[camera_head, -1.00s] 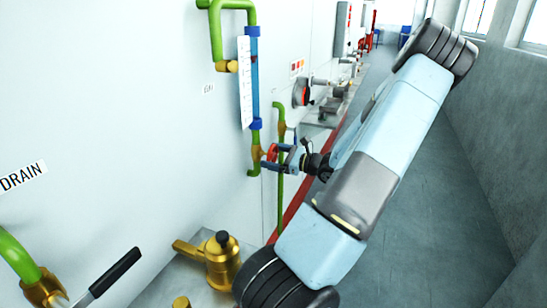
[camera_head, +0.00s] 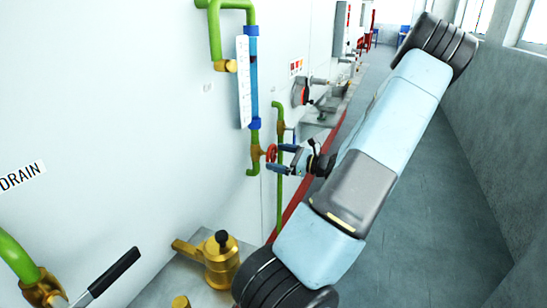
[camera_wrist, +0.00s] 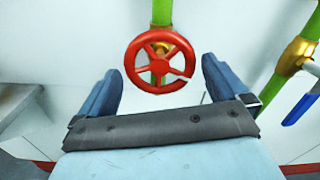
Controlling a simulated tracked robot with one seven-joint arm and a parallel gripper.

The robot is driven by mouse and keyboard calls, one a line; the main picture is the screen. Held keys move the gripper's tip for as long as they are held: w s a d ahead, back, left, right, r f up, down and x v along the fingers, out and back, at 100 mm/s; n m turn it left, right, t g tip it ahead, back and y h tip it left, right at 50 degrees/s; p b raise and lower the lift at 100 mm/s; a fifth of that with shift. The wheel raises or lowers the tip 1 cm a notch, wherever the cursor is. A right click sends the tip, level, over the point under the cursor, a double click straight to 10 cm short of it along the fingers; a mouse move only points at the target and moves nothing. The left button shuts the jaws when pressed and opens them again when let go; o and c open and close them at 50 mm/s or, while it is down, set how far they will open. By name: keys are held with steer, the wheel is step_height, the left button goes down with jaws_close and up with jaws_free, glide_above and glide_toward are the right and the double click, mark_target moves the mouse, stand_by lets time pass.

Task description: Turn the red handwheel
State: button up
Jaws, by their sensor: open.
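The red handwheel (camera_wrist: 160,62) is a spoked wheel on a brass valve fitted to a green pipe (camera_wrist: 161,12). In the wrist view it faces me, just beyond and between the tips of my gripper (camera_wrist: 158,82). The fingers are open, one on each side, and I see a gap between them and the rim. In the head view the handwheel (camera_head: 271,153) is small, low on the sight-glass pipe. My gripper (camera_head: 280,158) is right beside it; whether they touch cannot be told there.
A blue lever on a brass valve (camera_wrist: 299,48) stands right of the wheel in the wrist view. In the head view, a brass fitting (camera_head: 222,262) and a black-handled lever (camera_head: 113,272) are near. The white wall is behind the pipes; the floor at right is clear.

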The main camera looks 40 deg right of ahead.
steer(key=v, duration=1.1)
steer(key=shift+s, duration=0.1)
